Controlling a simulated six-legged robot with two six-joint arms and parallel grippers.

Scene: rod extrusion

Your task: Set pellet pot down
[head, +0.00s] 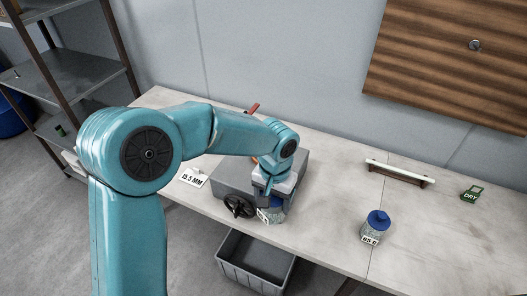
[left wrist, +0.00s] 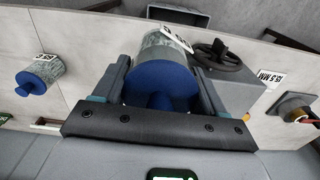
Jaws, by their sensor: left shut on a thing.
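My left gripper (head: 270,188) is shut on a pot with a blue lid and a white label, which also shows in the left wrist view (left wrist: 160,82) between the two fingers (left wrist: 161,65). In the head view the pot (head: 270,211) is mostly hidden below the gripper, at the front right of the grey machine (head: 232,178). I cannot tell whether its base touches the table (head: 320,215). A second blue-lidded pot (head: 374,228) with a label stands upright on the table to the right. It shows at the left in the left wrist view (left wrist: 40,75). My right gripper is not in view.
A black handwheel (head: 239,206) juts from the machine close to the held pot. A "15.5 MM" card (head: 192,177) stands left. A pale rod rests on a brown rack (head: 399,174), with a green "DRY" card (head: 471,193) beyond. A grey crate (head: 254,262) sits below the front edge.

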